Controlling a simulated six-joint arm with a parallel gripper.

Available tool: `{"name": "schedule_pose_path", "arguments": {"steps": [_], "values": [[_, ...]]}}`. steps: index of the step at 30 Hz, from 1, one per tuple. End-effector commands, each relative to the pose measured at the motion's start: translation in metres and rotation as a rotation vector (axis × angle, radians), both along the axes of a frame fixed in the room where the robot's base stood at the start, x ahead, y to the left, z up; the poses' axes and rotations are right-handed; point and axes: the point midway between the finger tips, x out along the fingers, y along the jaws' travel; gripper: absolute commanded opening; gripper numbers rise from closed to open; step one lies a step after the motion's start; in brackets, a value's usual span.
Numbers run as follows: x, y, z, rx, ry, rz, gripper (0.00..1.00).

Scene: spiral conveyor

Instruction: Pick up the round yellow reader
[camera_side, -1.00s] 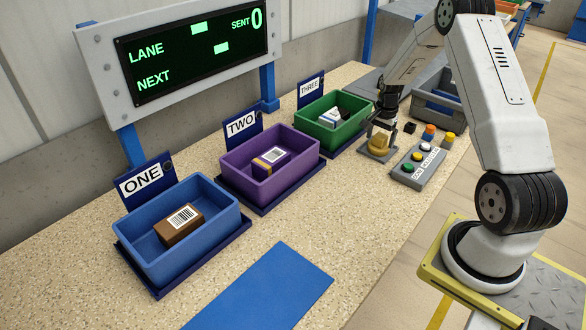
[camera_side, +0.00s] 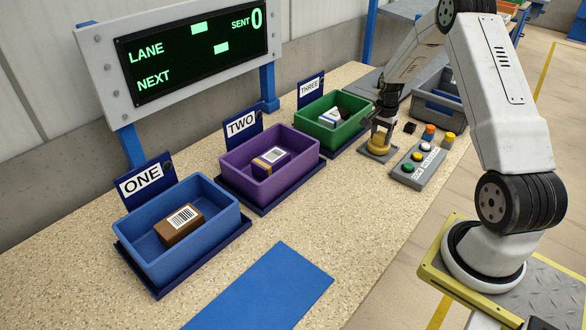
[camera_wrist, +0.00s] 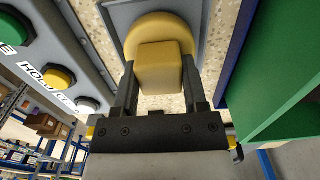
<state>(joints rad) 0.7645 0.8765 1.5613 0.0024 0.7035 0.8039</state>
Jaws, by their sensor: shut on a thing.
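The round yellow reader (camera_side: 376,149) sits on a small grey base plate, to the right of the green bin. In the wrist view the reader (camera_wrist: 160,66) is a yellow disc with a square yellow block on top. My gripper (camera_side: 382,134) points down over it. In the wrist view its two black fingers (camera_wrist: 159,84) stand on either side of the block, shut on it. The reader appears to be at the level of its grey plate (camera_wrist: 113,14); I cannot tell if there is a gap beneath.
A grey button box (camera_side: 418,168) stands close to the right of the reader. The green bin (camera_side: 345,140) is close on the left, with purple (camera_side: 305,173) and blue (camera_side: 160,264) bins beyond. A blue mat (camera_side: 262,292) lies in front.

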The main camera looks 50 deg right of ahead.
Motion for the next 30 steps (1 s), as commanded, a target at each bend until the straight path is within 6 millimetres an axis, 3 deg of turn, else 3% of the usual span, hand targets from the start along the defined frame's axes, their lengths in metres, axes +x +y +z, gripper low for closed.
{"name": "schedule_pose_path", "arguments": {"steps": [8, 23, 30], "values": [[0.0, -0.001, 0.029, -0.004, -0.002, 0.0, 0.0], [-0.039, 0.029, 0.085, -0.002, 0.0, -0.001, 0.0], [-0.069, 0.05, 0.102, -0.003, 0.0, -0.002, 0.0]]}}
